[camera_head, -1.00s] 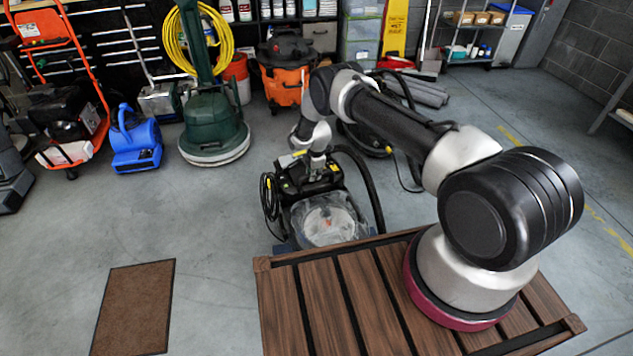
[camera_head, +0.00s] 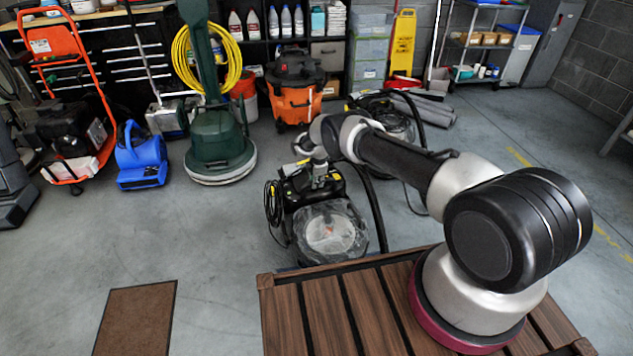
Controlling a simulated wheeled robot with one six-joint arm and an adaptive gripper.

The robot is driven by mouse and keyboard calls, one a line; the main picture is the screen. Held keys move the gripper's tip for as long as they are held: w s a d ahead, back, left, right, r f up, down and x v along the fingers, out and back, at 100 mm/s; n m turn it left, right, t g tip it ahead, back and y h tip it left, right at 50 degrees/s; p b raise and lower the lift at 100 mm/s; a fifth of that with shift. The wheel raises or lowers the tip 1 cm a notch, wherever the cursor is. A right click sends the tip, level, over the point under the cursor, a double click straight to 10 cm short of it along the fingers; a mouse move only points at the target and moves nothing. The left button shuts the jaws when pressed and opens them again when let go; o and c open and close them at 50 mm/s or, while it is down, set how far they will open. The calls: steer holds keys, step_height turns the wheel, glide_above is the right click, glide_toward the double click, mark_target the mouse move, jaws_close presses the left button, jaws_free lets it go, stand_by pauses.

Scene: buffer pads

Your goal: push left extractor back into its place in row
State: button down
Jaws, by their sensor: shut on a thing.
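The left extractor (camera_head: 329,231) is a black machine with a clear domed tank at its front and yellow marks on top. It stands upright on the floor just beyond the slatted wooden platform. A black hose curves along its right side. My gripper (camera_head: 318,168) is at the top rear of the extractor, at its upper black part, and is shut on it. The fingertips are small and partly covered, so the exact grip cannot be made out. Another black machine with a hose (camera_head: 424,104), possibly a second extractor, stands farther back at right, partly behind my arm.
An orange vacuum (camera_head: 293,103), a green floor machine (camera_head: 219,150) and a blue blower (camera_head: 141,163) stand along the back. A brown mat (camera_head: 135,318) lies at front left. The wooden platform (camera_head: 283,318) is at the front. Grey floor is clear left of the extractor.

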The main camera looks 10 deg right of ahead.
steer(key=c, duration=1.3)
jaws_free()
steer(key=shift+o, duration=0.2)
steer(key=shift+r, duration=0.1)
step_height(320, 180, up, 12)
steer(key=s, duration=0.2)
steer(key=shift+s+d, duration=0.15)
steer(key=shift+d, duration=0.05)
steer(key=shift+f, duration=0.2)
